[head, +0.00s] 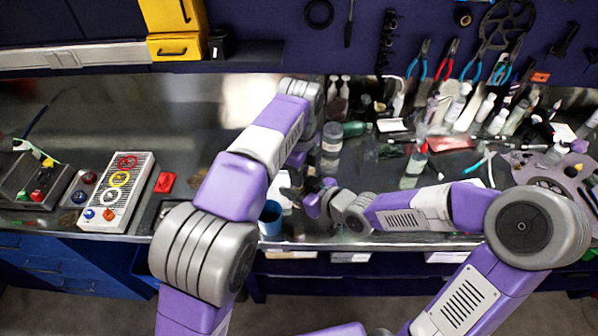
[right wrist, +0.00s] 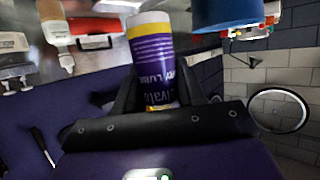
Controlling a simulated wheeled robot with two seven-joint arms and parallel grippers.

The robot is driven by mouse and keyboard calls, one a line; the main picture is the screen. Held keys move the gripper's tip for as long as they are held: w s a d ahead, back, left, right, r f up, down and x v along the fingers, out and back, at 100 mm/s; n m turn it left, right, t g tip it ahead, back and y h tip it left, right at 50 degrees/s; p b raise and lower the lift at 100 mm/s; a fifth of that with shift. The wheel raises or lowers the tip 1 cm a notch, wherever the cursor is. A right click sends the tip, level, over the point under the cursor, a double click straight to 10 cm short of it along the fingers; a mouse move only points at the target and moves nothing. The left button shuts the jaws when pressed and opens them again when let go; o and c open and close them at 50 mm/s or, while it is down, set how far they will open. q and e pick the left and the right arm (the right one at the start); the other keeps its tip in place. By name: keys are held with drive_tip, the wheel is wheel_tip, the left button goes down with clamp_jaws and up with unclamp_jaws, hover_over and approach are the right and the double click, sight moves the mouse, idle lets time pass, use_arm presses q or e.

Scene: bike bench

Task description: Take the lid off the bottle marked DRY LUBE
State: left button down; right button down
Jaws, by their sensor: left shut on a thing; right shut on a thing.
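The DRY LUBE bottle (right wrist: 155,60) has a purple label with white stripes and a cream end. In the right wrist view, which looks upside down, it stands between the dark fingers of my right gripper (right wrist: 158,90). My right gripper (head: 296,193) is shut on it near the bench's front edge in the head view. My left gripper (head: 296,177) reaches down from above to the same spot and is shut, by its place on the bottle's lid end. The lid and that contact are hidden behind gripper parts, so whether lid and bottle are apart cannot be seen.
A blue cup (head: 270,217) stands close by at the bench's front edge; it also shows in the right wrist view (right wrist: 226,12). A clear bottle (head: 332,140) stands behind the grippers. Several bottles and tools crowd the right side. A button box (head: 118,190) is at left.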

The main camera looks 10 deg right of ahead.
use_arm(q)
drive_tip(key=c, duration=1.1)
unclamp_jaws()
drive_tip(key=shift+o, duration=0.2)
wheel_tip(320, 180, up, 4)
drive_tip(key=shift+r, duration=0.2)
drive_tip(key=shift+c, duration=0.2)
wheel_tip(320, 180, up, 3)
drive_tip(key=m, duration=0.3)
drive_tip(key=shift+r, duration=0.15)
drive_tip(key=shift+f, duration=3.9)
drive_tip(key=shift+c, duration=0.6)
